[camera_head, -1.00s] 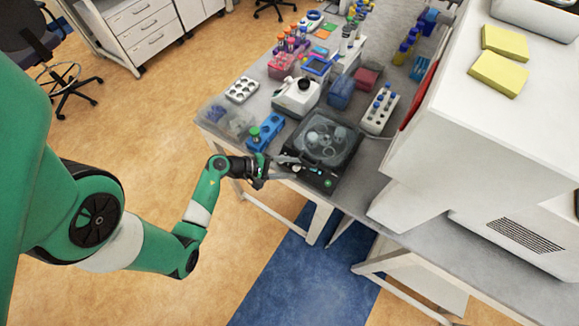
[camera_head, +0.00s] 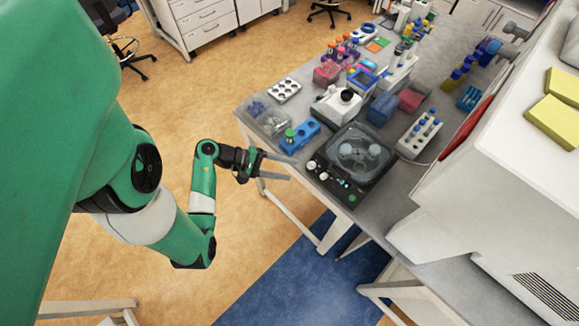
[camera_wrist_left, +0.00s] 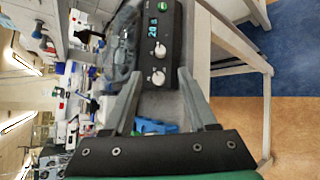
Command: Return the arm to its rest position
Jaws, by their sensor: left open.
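My left arm comes in from the left in the head view. Its gripper (camera_head: 290,168) is open and empty, off the table's front left edge, beside the black centrifuge (camera_head: 355,160). In the left wrist view the two fingers of the gripper (camera_wrist_left: 158,95) are spread apart with nothing held between them. Beyond them is the centrifuge's control panel (camera_wrist_left: 162,50) with knobs and a lit display. My right gripper is in neither view.
The lab table (camera_head: 400,185) holds a blue rack (camera_head: 299,137), a white device (camera_head: 338,104), a white tube rack (camera_head: 419,134) and several other items. A large white machine (camera_head: 520,170) stands at right. The floor left of the table is clear.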

